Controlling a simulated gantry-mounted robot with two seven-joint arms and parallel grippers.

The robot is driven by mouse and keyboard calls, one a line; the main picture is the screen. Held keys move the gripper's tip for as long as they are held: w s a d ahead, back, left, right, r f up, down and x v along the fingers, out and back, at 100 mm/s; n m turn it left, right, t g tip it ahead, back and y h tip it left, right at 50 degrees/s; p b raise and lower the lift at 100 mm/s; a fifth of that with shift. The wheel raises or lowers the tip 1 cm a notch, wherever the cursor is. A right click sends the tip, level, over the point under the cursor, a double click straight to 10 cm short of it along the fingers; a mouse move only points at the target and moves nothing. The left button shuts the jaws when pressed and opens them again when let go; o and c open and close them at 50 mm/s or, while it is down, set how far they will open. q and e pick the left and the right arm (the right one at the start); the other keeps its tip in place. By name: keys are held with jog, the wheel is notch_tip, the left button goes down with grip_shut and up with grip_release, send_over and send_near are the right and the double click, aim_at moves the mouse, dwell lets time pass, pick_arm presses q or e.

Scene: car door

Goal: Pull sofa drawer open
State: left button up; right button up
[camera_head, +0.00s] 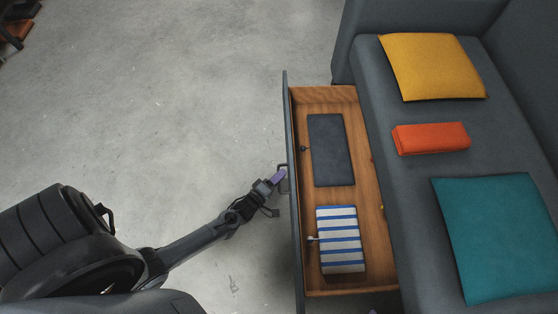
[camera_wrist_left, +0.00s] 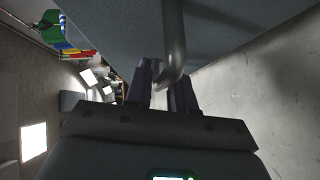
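The sofa drawer (camera_head: 372,235) is a wooden box with a dark front panel (camera_head: 291,150), and it stands well out from the sofa's left side. A looped metal handle (camera_head: 284,190) is on the outer face of the front panel. My left gripper (camera_head: 277,177) is at this handle, its arm reaching in from the left. In the left wrist view the handle's bar (camera_wrist_left: 174,45) runs down between the two fingers (camera_wrist_left: 165,85), which appear closed around it. The exact contact is partly hidden. My right gripper is not recognisable in either view.
The drawer holds a dark folded cloth (camera_head: 331,150) and a blue-and-white striped cloth (camera_head: 340,240). The concrete floor (camera_head: 180,90) left of the drawer is clear.

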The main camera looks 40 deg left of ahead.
pick_arm(q)
jog(key=shift+o, duration=0.8)
jog(key=shift+s, duration=0.15)
jog(key=s+r+p, duration=0.1)
jog(key=s+p, duration=0.2)
jog(key=s, duration=0.7)
jog(key=shift+s+d+r+p, duration=0.2)
jog(key=shift+s+p, duration=0.05)
jog(key=shift+p, duration=0.1)
